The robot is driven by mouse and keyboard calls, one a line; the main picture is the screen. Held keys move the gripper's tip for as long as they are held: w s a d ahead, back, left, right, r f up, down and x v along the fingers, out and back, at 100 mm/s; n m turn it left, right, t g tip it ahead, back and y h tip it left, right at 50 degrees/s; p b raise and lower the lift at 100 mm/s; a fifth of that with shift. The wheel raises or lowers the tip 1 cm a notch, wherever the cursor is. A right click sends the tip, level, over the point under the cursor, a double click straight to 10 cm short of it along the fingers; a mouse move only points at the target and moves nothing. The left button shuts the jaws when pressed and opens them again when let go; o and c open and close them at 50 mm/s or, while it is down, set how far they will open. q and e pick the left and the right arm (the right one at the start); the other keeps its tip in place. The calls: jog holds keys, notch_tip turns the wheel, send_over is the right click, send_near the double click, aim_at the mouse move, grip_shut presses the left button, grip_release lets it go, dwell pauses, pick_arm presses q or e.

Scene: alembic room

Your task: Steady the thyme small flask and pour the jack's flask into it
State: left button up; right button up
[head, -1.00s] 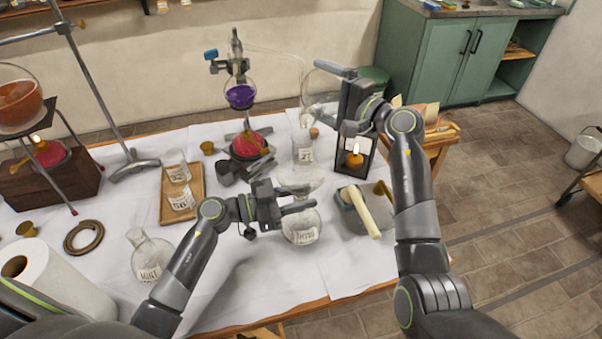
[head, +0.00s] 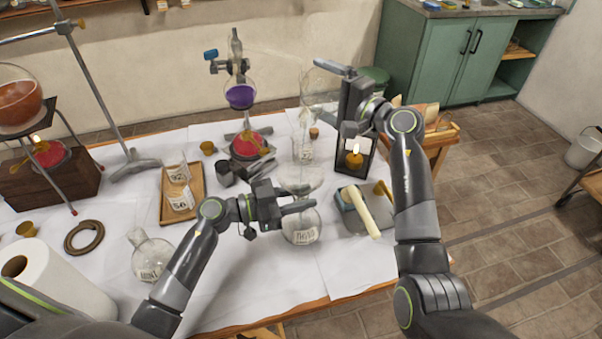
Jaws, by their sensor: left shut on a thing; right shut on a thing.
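The thyme small flask (head: 301,230) is a clear round flask with a handwritten label, upright on the white-covered table in the head view. My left gripper (head: 300,207) is shut on its neck, which the fingers partly hide. My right gripper (head: 342,100) is higher, up and to the right of it, shut on a clear glass flask (head: 318,86), apparently the jack's flask. That flask is held above the table and looks tilted. Its outline is faint against the wall, so its mouth and contents are hard to make out.
Clear labelled glassware (head: 302,178) stands just behind the thyme flask. A lantern with a lit candle (head: 354,160) is below my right gripper. A purple flask (head: 240,96) on a stand is behind left. A mint flask (head: 152,258) and a wooden tray (head: 167,208) are left.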

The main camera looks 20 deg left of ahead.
aim_at(323, 77)
jog(key=shift+s+r+n+y, duration=0.2)
jog(key=shift+r+n, duration=0.45)
jog(key=shift+r, duration=0.05)
jog(key=shift+s+r+n+y, duration=0.2)
jog(key=shift+r+n, duration=0.45)
jog(key=shift+r, duration=0.05)
dwell(3.6)
jog(key=shift+s+r+n+y, duration=0.2)
jog(key=shift+r+n+y, duration=0.1)
jog(key=shift+r+n, duration=0.25)
jog(key=shift+f, duration=0.1)
dwell(0.8)
